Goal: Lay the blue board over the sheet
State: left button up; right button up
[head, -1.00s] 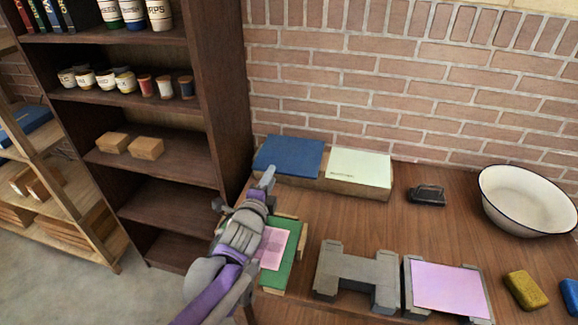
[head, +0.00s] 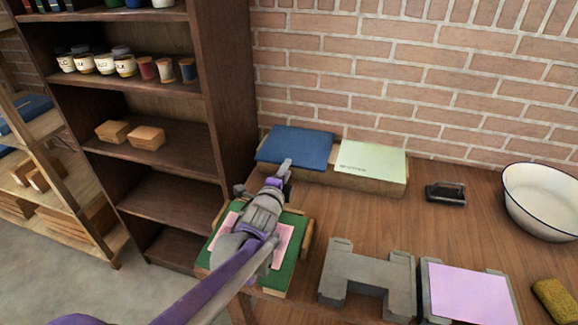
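The blue board (head: 295,146) lies flat on a low wooden stand against the brick wall, left of a pale green board (head: 371,160). My arm hides the sheet's middle. A lilac sheet (head: 470,294) lies on a grey block at front right. My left gripper (head: 264,178) is open and empty, its fingers spread, just in front of the blue board and above the frame's far edge. I cannot see it touching the board. My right gripper is out of view.
An empty grey stand (head: 367,282) is between the framed board and the lilac sheet. A black-handled tool (head: 446,194), a white bowl (head: 541,200) and a yellow sponge (head: 556,300) are to the right. A dark shelf (head: 226,100) stands close on the left. The middle of the table is clear.

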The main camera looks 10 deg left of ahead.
pick_arm(q)
jog(key=shift+w+f, duration=0.2)
jog(key=shift+w, duration=1.15)
jog(key=shift+c, duration=0.2)
grip_shut()
notch_tip(320, 180, up, 3)
jog(key=shift+p, duration=0.85)
jog(key=shift+s, duration=0.1)
